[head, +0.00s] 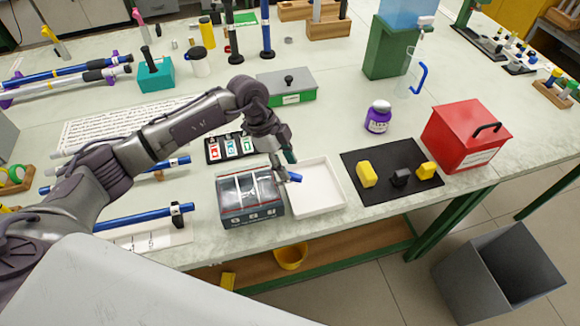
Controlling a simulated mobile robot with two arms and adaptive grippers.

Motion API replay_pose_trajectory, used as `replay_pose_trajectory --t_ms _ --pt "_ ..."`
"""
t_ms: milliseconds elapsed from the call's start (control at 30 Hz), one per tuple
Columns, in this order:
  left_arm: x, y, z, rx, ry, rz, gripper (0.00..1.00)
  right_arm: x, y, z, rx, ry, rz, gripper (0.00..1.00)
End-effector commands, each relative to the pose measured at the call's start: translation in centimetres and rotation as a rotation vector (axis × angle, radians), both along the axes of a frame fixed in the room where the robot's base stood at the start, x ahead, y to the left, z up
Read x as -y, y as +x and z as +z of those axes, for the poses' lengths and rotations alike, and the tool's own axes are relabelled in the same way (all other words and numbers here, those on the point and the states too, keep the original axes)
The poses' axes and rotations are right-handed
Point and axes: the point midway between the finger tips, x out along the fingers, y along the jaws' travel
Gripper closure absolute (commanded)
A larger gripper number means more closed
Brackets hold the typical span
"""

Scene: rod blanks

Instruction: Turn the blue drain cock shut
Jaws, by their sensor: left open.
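A small blue piece (294,177), which looks like the drain cock's handle, shows at the right side of a grey three-compartment box (253,212), beside the white tray. It lies roughly level in the picture; its mounting and exact turn are too small to tell. My left gripper (285,163) is open, pointing down just above the blue piece and the box's back right corner. I cannot tell whether its fingers touch the blue piece. My right gripper is out of view.
The white tray (316,207) sits right of the box. A black mat (392,189) with yellow and black blocks, a purple jar (377,116) and a red box (462,140) stand farther right. A grey lidded box (287,88) is behind. Blue rods lie left.

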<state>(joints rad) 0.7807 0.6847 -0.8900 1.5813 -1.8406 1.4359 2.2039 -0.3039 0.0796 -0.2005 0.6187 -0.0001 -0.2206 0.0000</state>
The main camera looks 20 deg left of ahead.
Motion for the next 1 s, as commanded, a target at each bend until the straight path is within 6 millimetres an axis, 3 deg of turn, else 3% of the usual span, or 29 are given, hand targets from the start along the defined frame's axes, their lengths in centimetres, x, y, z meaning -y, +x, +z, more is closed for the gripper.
replay_pose_trajectory --t_ms 200,533,567,800,1000 --pt "0.9 0.0 -2.1 -0.002 0.000 -0.001 0.58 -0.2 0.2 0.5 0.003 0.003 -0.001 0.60" --pt "1.1 0.0 -2.6 0.000 0.000 -0.001 0.58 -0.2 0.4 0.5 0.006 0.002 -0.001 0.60" --pt "1.1 0.0 -2.6 0.000 0.000 -0.001 0.60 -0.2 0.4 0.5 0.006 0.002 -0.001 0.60" --pt "1.1 0.0 -2.5 0.000 0.000 -0.001 1.00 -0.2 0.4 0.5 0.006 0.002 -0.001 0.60" --pt "1.1 0.0 -2.5 0.001 0.000 -0.002 1.00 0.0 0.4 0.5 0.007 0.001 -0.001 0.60"
